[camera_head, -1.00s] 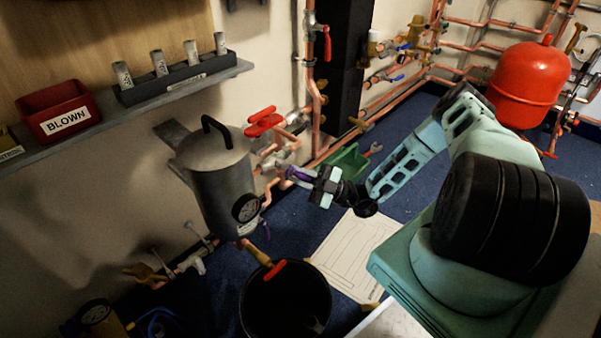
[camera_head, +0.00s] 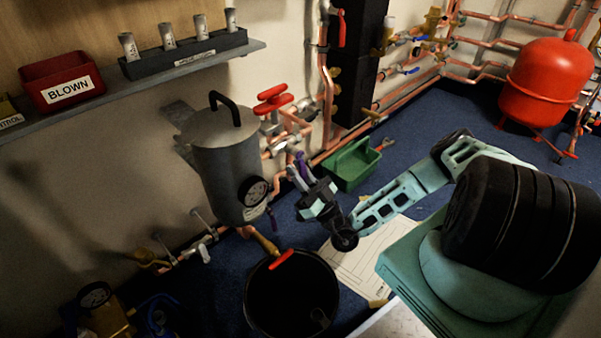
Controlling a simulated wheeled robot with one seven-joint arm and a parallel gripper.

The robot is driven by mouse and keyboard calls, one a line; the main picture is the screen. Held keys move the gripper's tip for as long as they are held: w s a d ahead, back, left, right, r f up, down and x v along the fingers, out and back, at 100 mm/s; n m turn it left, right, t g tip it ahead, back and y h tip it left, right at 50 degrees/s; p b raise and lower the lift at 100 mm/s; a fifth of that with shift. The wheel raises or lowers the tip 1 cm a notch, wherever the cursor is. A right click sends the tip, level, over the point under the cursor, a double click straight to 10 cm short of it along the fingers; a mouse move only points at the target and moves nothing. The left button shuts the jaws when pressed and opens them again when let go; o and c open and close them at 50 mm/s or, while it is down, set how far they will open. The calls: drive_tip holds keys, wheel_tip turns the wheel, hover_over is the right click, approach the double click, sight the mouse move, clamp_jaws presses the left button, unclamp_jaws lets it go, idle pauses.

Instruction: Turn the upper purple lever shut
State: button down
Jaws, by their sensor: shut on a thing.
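The upper purple lever (camera_head: 301,162) is on the copper pipework just right of the grey metal tank (camera_head: 223,170). Its visible part slants down towards my gripper (camera_head: 303,182), which is shut on it. The fingers hide the rest of the lever. My arm reaches in from the right. A second, lower purple lever (camera_head: 271,217) hangs below the tank's gauge, apart from my gripper.
A red-handled valve (camera_head: 272,98) sits above the lever. A green tote (camera_head: 352,165) stands on the blue floor to the right. A black bucket (camera_head: 290,298) and a paper sheet (camera_head: 365,258) lie below. A shelf (camera_head: 150,90) runs along the left wall.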

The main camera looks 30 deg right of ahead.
drive_tip(key=shift+a+m+h, duration=0.25)
drive_tip(key=shift+m+h, duration=0.15)
drive_tip(key=shift+m, duration=0.1)
drive_tip(key=c, duration=1.3)
unclamp_jaws()
drive_tip(key=shift+c, duration=0.2)
drive_tip(key=b+v, duration=0.6)
drive_tip(key=v, duration=0.6)
drive_tip(key=shift+b, duration=0.3)
drive_tip(key=shift+w+a, duration=0.1)
